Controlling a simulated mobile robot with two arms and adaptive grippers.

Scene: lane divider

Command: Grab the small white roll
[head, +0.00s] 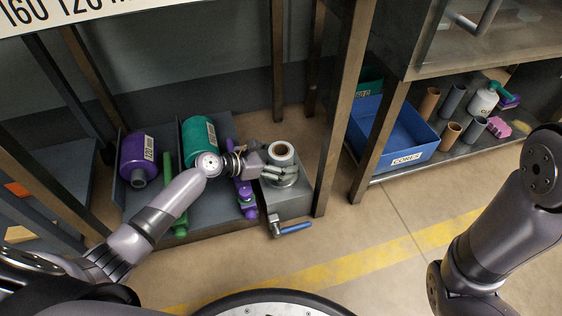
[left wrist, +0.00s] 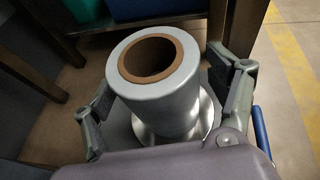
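The small white roll (head: 281,153) stands upright on a metal holder on the grey box at the right end of the low rack. In the left wrist view the roll (left wrist: 186,92) looks silvery white, with a brown core open at the top. My left gripper (head: 283,172) is at the roll, low on its near side. In the left wrist view its fingers (left wrist: 165,95) are spread, one on each side of the roll, with gaps visible between them and it. My right arm shows at the right of the head view, but its gripper is out of view.
A blue-handled lever (head: 292,228) sticks out at the box's front. A rack post (head: 341,110) stands close on the right. A blue crate (head: 394,128) is beyond it.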

